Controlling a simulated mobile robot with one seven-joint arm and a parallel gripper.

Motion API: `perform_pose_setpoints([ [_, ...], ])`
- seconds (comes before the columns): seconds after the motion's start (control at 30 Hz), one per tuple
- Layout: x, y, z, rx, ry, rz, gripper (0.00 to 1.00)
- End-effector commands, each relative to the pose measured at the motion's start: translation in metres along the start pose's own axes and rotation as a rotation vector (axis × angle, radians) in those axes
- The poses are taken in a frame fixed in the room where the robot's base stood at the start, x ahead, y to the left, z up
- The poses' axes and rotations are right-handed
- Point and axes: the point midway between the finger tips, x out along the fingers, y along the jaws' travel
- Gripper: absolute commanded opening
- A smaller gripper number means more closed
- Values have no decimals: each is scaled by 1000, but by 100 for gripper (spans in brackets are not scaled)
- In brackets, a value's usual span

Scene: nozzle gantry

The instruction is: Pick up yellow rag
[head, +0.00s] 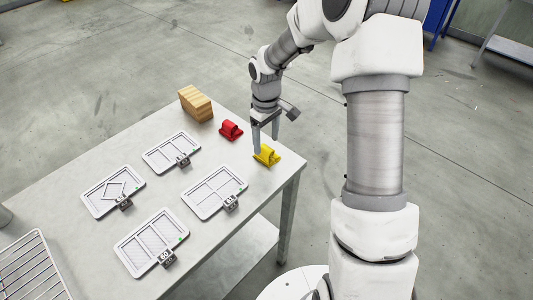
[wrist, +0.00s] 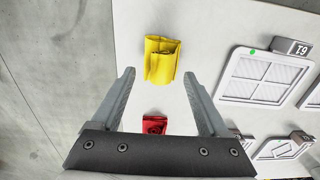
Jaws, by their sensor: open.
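The yellow rag (head: 266,155) lies folded near the table's right corner in the head view. It also shows in the wrist view (wrist: 161,60), beyond the fingertips and roughly centred between them. My gripper (head: 265,147) points down close above the rag in the head view, and its fingers overlap the rag's back edge there. In the wrist view the two fingers (wrist: 158,76) are spread apart with nothing between them. I cannot tell the exact height of the fingertips above the rag.
A red rag (head: 231,130) lies just left of the yellow one, and a wooden block (head: 195,103) stands at the table's back corner. Several white framed trays with number tags, one of them here (head: 215,192), cover the table (head: 150,207). A wire rack (head: 32,268) is at lower left.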

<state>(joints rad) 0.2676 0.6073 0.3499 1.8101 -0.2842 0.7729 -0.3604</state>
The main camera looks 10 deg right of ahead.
Motion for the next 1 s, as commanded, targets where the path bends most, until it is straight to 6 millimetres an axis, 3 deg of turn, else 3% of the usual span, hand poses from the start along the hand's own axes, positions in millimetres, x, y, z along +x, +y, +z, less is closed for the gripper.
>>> perform_pose_setpoints([
  [0.2,30,-2,3,0,-1,-1,78],
  [0.5,33,-2,3,1,0,0,76],
  [0.87,33,-2,2,1,0,0,11],
  [1.0,33,-1,2,1,0,0,9],
])
